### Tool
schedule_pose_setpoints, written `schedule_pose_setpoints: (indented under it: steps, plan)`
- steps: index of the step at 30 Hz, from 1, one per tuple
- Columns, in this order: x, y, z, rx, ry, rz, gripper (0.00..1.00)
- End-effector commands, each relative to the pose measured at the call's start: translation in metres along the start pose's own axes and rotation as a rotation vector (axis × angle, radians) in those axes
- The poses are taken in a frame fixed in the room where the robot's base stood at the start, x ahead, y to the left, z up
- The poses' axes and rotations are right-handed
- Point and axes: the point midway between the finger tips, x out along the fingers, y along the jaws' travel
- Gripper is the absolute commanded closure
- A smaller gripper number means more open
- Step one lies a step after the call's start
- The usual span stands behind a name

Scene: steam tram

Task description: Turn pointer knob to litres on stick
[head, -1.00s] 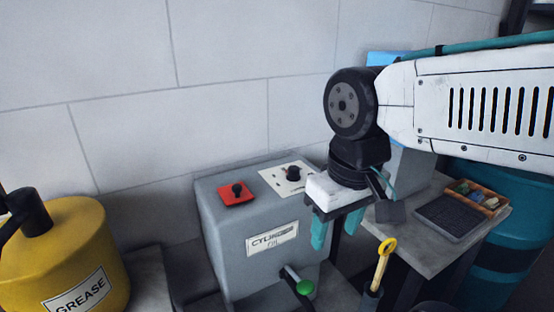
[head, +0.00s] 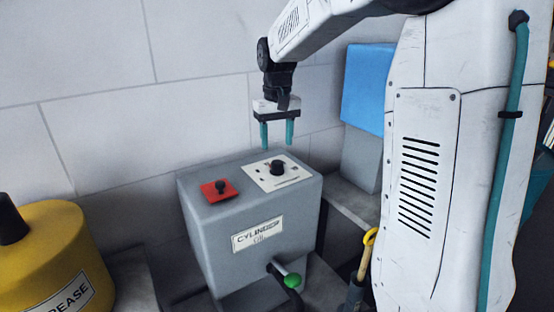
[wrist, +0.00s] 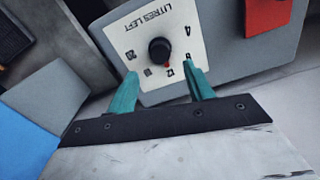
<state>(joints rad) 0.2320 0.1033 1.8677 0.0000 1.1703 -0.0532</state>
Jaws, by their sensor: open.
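The black pointer knob (head: 277,167) sits on a white dial plate (head: 291,184) on top of the grey box. In the wrist view the knob (wrist: 159,50) has a small red mark pointing toward the lower edge, near a marking I cannot read surely. The plate (wrist: 140,30) reads "LITRES LEFT", upside down, with marks around the knob. My gripper (head: 277,147) is open and empty, fingers pointing down above the knob. In the wrist view its teal fingertips (wrist: 162,76) lie either side of and below the knob. A yellow-handled stick (head: 366,255) stands right of the box; no reading on it is legible.
The grey box (head: 215,235), labelled "CYLINDER" with a blurred second line, also carries a red plate with a black knob (head: 220,187) and a green-tipped lever (head: 292,281). A yellow grease can (head: 60,245) stands left. A blue panel (head: 367,85) is behind right. The wall is close behind.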

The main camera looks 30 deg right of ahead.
Motion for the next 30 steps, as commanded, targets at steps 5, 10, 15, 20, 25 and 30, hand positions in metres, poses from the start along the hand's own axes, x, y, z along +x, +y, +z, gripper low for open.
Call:
schedule_pose_setpoints:
  steps: [5,10,15,20,25,30]
  plan:
    - [0.031,0.000,0.001,0.000,-0.005,0.000,0.48]
    - [0.054,0.000,0.001,-0.001,-0.002,0.000,0.48]
    - [0.064,0.000,0.001,-0.001,-0.001,0.000,0.48]
    - [0.065,0.000,0.001,-0.001,-0.001,0.000,0.48]
    - [0.065,0.000,0.001,-0.001,0.000,0.000,0.70]
    - [0.065,0.000,0.001,-0.001,0.000,0.000,0.93]
